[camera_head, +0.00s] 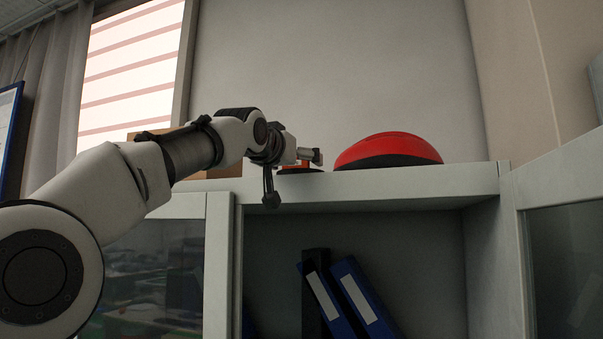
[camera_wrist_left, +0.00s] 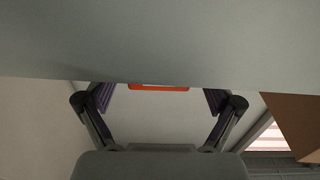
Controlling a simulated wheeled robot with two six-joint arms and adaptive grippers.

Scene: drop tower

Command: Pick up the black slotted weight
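No black slotted weight can be made out for certain. A small dark and orange-red object (camera_head: 299,170) sits on the cabinet top, largely hidden by my left gripper (camera_head: 318,156); whether it is the weight I cannot tell. In the left wrist view my left gripper (camera_wrist_left: 158,98) has its fingers spread wide. An orange strip (camera_wrist_left: 158,87) shows between the fingertips, partly cut off by a grey surface. I see no contact between fingers and strip. My right gripper is in neither view.
A red dome with a black rim (camera_head: 388,149) stands on the cabinet top (camera_head: 420,181), right of my left gripper. A brown box (camera_head: 224,172) is behind my left wrist. Blue binders (camera_head: 361,300) lean in the shelf below. A glass door (camera_head: 565,270) stands at the right.

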